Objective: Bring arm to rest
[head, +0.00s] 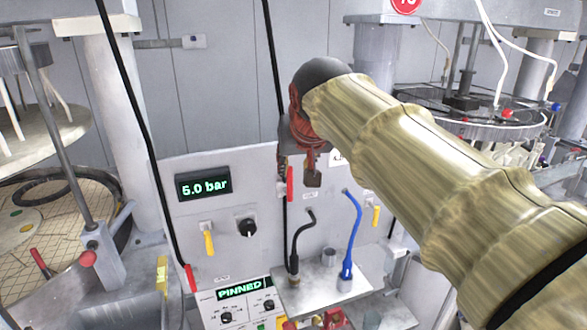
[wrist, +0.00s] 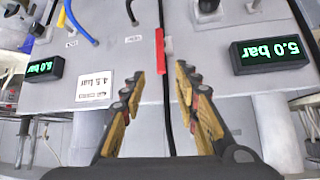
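My arm, in a tan ribbed sleeve (head: 430,180), reaches from the lower right to the middle of the head view. My gripper (head: 300,165) hangs at its end in front of the grey control panel (head: 250,225). In the wrist view my gripper (wrist: 160,75) has its two yellow-and-black fingers spread apart, with nothing clasped between them. A red handle (wrist: 160,50) and a black cable (wrist: 168,100) show in the gap beyond the fingers. The red handle also shows just below the gripper in the head view (head: 290,184). The fingers are partly hidden in the head view.
The panel carries a "5.0 bar" display (head: 203,185), yellow levers and a "PINNED" display (head: 240,289). A small shelf (head: 325,290) holds a blue hose (head: 350,240) and black hose (head: 298,240). Polishing machines stand left (head: 45,215) and right (head: 470,125).

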